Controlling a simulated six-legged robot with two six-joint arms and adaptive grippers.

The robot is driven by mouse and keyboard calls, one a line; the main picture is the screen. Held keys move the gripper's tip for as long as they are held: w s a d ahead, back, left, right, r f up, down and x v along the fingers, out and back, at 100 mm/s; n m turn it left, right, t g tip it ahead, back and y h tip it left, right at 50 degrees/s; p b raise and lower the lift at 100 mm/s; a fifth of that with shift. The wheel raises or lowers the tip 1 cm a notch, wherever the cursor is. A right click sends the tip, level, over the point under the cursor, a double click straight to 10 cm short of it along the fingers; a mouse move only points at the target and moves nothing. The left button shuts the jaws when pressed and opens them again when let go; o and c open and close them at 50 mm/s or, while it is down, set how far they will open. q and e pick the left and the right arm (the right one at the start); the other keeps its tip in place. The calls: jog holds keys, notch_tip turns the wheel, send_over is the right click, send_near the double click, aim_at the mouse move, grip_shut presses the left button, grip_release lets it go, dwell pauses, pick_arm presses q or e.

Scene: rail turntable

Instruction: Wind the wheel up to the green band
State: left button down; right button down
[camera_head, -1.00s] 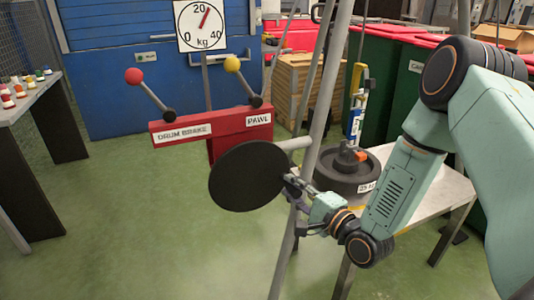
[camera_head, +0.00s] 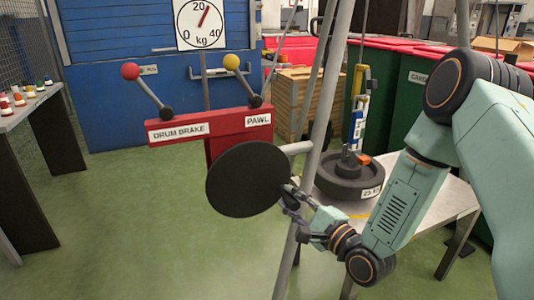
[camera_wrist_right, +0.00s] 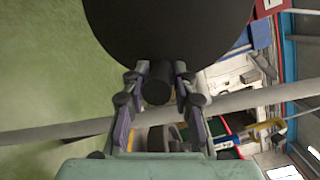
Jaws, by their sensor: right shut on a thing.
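The wheel is a black disc (camera_head: 248,180) on a shaft below the red lever box, and it fills the top of the right wrist view (camera_wrist_right: 165,25). My right gripper (camera_head: 292,196) is at the disc's right edge. In the right wrist view its fingers (camera_wrist_right: 158,88) are shut around a short black handle (camera_wrist_right: 157,86) on the wheel. A white dial (camera_head: 201,24) marked 0, 20 and 40 kg has a red needle pointing a little right of 20. I cannot make out a green band on it. My left gripper is not in view.
The red box (camera_head: 210,125) carries a red-knobbed DRUM BRAKE lever (camera_head: 147,90) and a yellow-knobbed PAWL lever (camera_head: 243,78). Grey poles stand close to my right gripper. A black weight (camera_head: 349,178) sits on a table below a yellow hanging device (camera_head: 358,105).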

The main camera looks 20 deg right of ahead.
jog(key=shift+s+a+f, duration=0.2)
jog(key=shift+a+f, duration=0.05)
jog(key=shift+f, duration=0.15)
jog(key=b, duration=0.1)
jog(key=f+m+b, duration=0.1)
jog(key=shift+a+b, duration=0.25)
jog(key=shift+b, duration=0.05)
jog(key=shift+a+f+m+t, duration=0.15)
jog(key=shift+a+f+m, duration=0.2)
jog(key=shift+m, duration=0.3)
jog(key=shift+a+f+m+t, duration=0.2)
jog(key=shift+f+m, duration=0.1)
jog(key=shift+m, duration=0.35)
jog(key=shift+a+f+m+t, duration=0.25)
jog(key=shift+a+f+m, duration=0.25)
jog(key=shift+m, duration=0.45)
jog(key=shift+a+f+m+t, duration=0.25)
jog(key=shift+a+m, duration=0.35)
jog(key=shift+m, duration=0.35)
